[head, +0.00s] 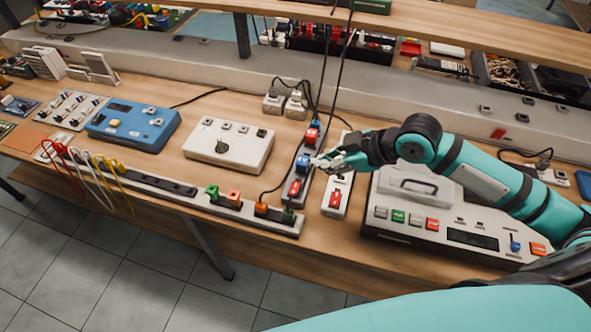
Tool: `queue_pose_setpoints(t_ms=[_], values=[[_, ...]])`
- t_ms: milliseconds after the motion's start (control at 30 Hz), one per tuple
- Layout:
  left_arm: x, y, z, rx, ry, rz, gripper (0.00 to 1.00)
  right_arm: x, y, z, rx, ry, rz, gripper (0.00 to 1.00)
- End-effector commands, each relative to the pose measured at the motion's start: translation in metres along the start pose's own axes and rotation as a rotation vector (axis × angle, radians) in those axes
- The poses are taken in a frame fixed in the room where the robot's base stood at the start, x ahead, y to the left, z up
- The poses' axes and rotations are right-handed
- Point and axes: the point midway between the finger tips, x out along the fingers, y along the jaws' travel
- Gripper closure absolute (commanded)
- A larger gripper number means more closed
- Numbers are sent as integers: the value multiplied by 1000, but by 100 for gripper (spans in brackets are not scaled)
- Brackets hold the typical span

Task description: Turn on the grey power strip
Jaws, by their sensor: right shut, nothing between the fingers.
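The grey power strip (304,177) lies on the bench near the middle of the head view, running away from the front edge. A blue plug (303,161) and a red-and-blue plug (312,134) sit on it. A red switch (294,188) is at its near end; I cannot tell its on or off state. My right gripper (316,163) is shut and empty, with its fingertips over or beside the strip close to the blue plug. I cannot tell whether they touch. My left gripper is not in view.
A white strip with a red switch (336,199) lies just right of the grey one. A white box (229,146) is left, and a larger panel device (430,212) lies under my right arm. A long socket bar (150,181) runs along the front edge. Black cables hang above.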

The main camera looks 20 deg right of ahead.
Motion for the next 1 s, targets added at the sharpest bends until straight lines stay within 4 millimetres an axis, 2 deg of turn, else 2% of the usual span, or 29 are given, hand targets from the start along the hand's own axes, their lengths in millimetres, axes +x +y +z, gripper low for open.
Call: queue_pose_setpoints(t_ms=[33, 100, 167, 267, 400, 500, 667, 700, 833, 1000], values=[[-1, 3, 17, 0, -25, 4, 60, 0, 0, 0, 1, 0, 1, 100], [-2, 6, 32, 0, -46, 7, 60, 2, 0, 0, 2, 1, 1, 100], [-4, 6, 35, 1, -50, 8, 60, 6, 0, 0, 4, 1, 0, 100], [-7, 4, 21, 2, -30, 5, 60, 18, 0, -2, 5, 3, 0, 100], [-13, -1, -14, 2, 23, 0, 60, 46, 0, -3, 6, 4, -2, 100], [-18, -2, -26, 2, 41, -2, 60, 68, 0, -3, 6, 3, -1, 100], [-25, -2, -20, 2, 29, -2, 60, 101, 0, -2, 5, 1, -2, 100], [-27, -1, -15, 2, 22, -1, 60, 106, 0, 4, 5, -3, -1, 100], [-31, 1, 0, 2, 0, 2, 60, 118, 0, 18, 3, -3, 0, 100], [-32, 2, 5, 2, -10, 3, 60, 127, 0, 27, 2, -1, 1, 100]])
